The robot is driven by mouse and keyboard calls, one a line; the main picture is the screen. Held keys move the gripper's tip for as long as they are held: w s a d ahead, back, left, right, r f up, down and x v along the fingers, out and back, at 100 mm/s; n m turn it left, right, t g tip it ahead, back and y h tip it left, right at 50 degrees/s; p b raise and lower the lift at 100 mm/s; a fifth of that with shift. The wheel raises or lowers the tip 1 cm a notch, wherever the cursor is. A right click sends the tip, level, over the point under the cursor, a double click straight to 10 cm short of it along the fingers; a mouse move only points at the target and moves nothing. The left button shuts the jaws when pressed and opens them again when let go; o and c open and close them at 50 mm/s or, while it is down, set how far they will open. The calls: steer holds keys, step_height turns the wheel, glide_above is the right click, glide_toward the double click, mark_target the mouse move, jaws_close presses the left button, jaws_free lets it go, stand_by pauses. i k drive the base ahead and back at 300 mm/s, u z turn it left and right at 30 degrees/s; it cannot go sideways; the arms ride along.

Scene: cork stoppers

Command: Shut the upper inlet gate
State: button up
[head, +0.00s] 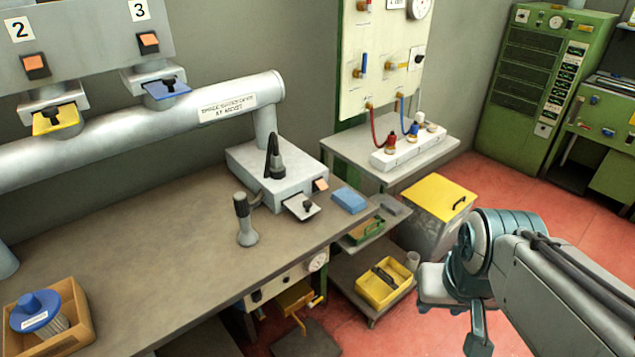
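No gate in view carries a readable "upper inlet" label, so I cannot tell which one the task names. A yellow gate plate (55,119) with a black knob sticks out at the pipe under sign 2. A blue gate plate (167,89) with a black knob sticks out under sign 3. A light grey plate (301,207) with a black knob sticks out of the white box (275,172) on the bench. My gripper (458,312) is at the lower right, over the floor, far from all three plates. Its fingers are partly hidden, and I see nothing held.
The grey bench (170,240) carries a black-handled tool (246,220), a blue block (350,200) and a wooden box (70,343). A yellow-lidded bin (440,197) and a low shelf with a yellow tray (385,284) stand right of the bench. Red floor is open at right.

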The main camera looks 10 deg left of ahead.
mark_target(300, 205)
steer(key=i, duration=0.7)
steer(key=u, duration=0.95)
steer(key=k, duration=0.15)
